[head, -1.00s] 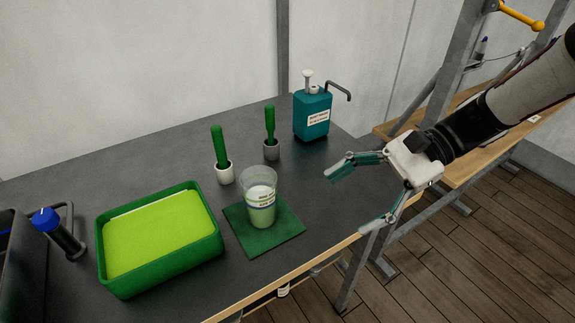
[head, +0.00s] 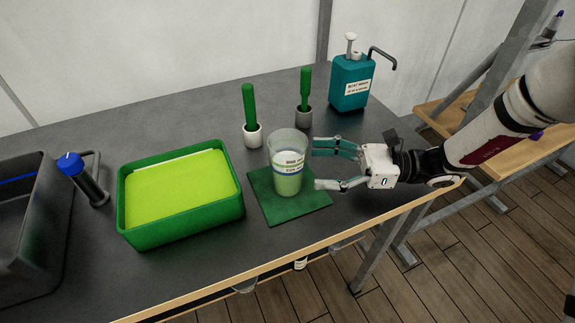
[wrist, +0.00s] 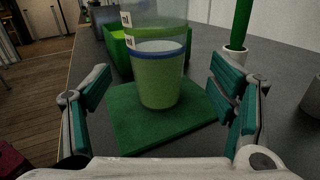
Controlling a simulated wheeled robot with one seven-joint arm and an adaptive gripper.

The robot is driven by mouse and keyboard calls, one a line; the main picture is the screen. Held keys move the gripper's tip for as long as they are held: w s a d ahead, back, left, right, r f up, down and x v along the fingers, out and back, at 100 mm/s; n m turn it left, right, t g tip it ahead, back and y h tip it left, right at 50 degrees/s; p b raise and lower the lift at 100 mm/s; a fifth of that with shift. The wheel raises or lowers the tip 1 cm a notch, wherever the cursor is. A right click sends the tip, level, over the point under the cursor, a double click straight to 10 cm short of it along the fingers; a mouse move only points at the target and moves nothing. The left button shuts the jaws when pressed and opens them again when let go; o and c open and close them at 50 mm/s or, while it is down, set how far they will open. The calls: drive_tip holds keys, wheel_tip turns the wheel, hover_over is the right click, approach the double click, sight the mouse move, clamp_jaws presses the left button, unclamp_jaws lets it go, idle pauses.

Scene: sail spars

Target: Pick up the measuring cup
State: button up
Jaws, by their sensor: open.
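The measuring cup (head: 288,165) is a clear, tapered cup with a white label and pale green contents. It stands upright on a dark green square mat (head: 312,207) on the grey table. In the wrist view the cup (wrist: 160,78) is ahead, between the two fingers in the picture, with its top cut off by the frame. My gripper (head: 316,165) is open and empty just to the right of the cup, with its fingers pointing at it. In the wrist view both teal-padded fingers of my gripper (wrist: 160,105) are spread wide and apart from the cup.
A green tray with a lime-green fill (head: 180,232) is left of the mat. Two green-handled tools stand in small pots, one white (head: 252,136) and one grey (head: 304,117), behind the cup. A teal pump dispenser (head: 350,88) is at the back right.

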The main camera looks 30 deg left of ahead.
sight(287, 166)
drive_tip(key=x, duration=0.7)
drive_tip(key=shift+s+f+p, duration=0.2)
drive_tip(key=shift+f+p, duration=0.05)
drive_tip(key=shift+p, duration=0.05)
drive_tip(key=c, duration=1.5)
drive_tip(key=shift+r, duration=0.1)
